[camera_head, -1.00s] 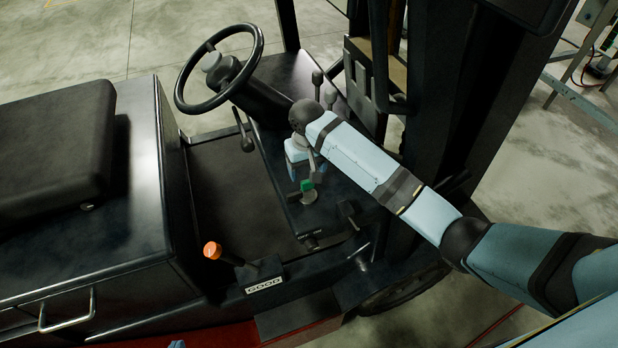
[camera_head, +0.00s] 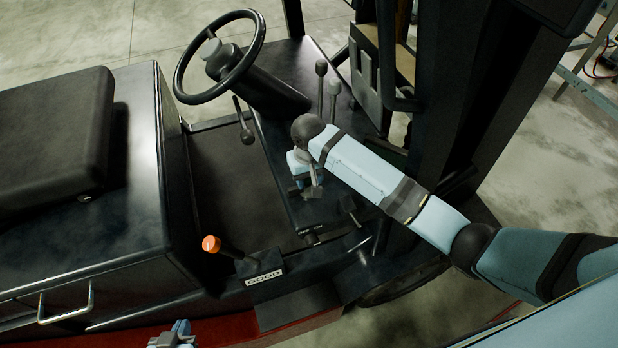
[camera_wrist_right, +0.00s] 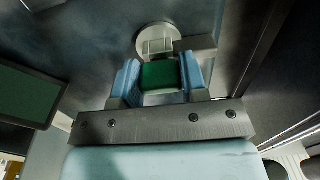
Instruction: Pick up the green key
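The green key (camera_wrist_right: 160,75) shows in the right wrist view, in front of a round metal fitting on a dark panel. My right gripper (camera_wrist_right: 161,72) has one blue finger on each side of the key, and both fingers appear to touch it, so it looks shut on the key. In the head view the right gripper (camera_head: 305,183) points down at the forklift's console and hides the key. My left gripper (camera_head: 177,333) is only partly in view at the bottom edge of the head view, and its opening cannot be made out.
Levers (camera_head: 334,95) and a steering wheel (camera_head: 259,52) stand beyond my right gripper. An orange-topped lever (camera_head: 211,244) rises near a plate marked GOOD (camera_head: 264,277). A black seat (camera_head: 52,138) is at the left. The dark footwell (camera_head: 240,185) is clear.

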